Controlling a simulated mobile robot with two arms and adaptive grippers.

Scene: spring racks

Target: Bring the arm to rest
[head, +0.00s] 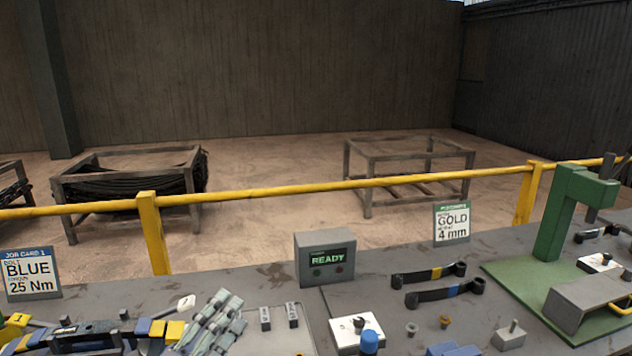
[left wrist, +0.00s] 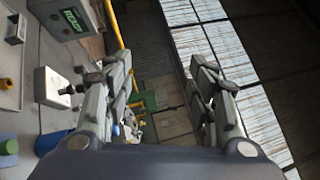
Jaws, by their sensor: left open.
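My left gripper (head: 212,322) shows at the bottom left of the head view, low over the grey workbench (head: 240,283). In the left wrist view its two grey fingers (left wrist: 163,85) stand well apart with nothing held between them. Beyond the fingers, that view shows the wall, bright roof panels and part of the green press (left wrist: 147,102). The READY box (left wrist: 65,18) is at its upper left. My right gripper is in neither view.
On the bench are the READY box (head: 325,258), a white box with a blue knob (head: 352,326), two dark banded strips (head: 430,284) and the green press (head: 562,215). Cards read BLUE 25 Nm (head: 30,276) and GOLD 4 mm (head: 452,224). A yellow rail (head: 300,190) runs behind.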

